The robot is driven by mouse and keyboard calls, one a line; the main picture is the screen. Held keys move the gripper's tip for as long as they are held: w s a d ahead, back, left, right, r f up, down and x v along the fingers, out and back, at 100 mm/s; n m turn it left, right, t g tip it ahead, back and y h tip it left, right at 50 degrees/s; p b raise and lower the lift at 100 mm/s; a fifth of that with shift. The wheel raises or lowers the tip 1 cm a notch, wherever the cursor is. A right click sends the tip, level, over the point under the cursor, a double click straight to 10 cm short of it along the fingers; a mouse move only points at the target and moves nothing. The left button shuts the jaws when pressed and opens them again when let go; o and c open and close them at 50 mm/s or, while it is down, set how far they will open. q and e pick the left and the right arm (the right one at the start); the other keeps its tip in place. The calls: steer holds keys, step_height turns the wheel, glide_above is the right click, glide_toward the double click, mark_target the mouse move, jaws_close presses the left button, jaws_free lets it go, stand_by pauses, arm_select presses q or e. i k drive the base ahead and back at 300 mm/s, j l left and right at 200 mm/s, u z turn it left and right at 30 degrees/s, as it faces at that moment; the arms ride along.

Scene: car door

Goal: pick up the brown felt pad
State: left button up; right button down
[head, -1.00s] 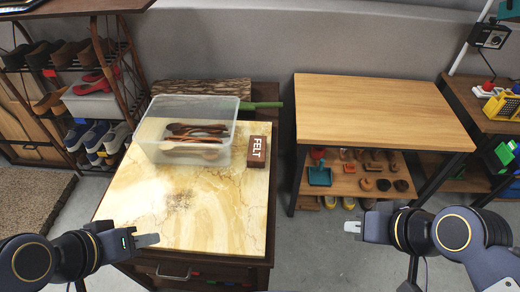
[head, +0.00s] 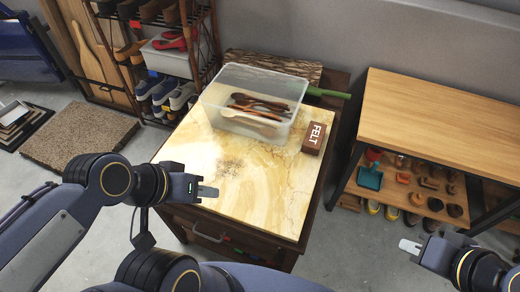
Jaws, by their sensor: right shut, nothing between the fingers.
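The brown felt pad (head: 314,138) is a small block with white "FELT" lettering. It lies on the marble-topped cabinet (head: 262,192), just right of the clear plastic box. My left gripper (head: 208,191) is over the front left part of the marble top, left of and nearer than the pad, with a clear gap between them. Its fingers are seen edge-on, so whether they are apart cannot be told. My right gripper (head: 410,246) is shut and empty, over the floor right of the cabinet and well away from the pad.
The clear box (head: 220,98) holds several wooden spoons. Behind it are a bark-edged board (head: 280,66) and a green handle (head: 330,92). A wooden bench (head: 440,115) stands at right, with a shelf of small items. A shoe rack (head: 165,60) stands at left.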

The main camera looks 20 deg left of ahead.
mark_target(313, 141)
steer(key=i+l, duration=0.1)
steer(key=l, duration=1.4)
steer(key=i+l, duration=0.1)
steer(key=i, duration=0.4)
steer(key=i+l, duration=0.1)
steer(key=i, duration=0.35)
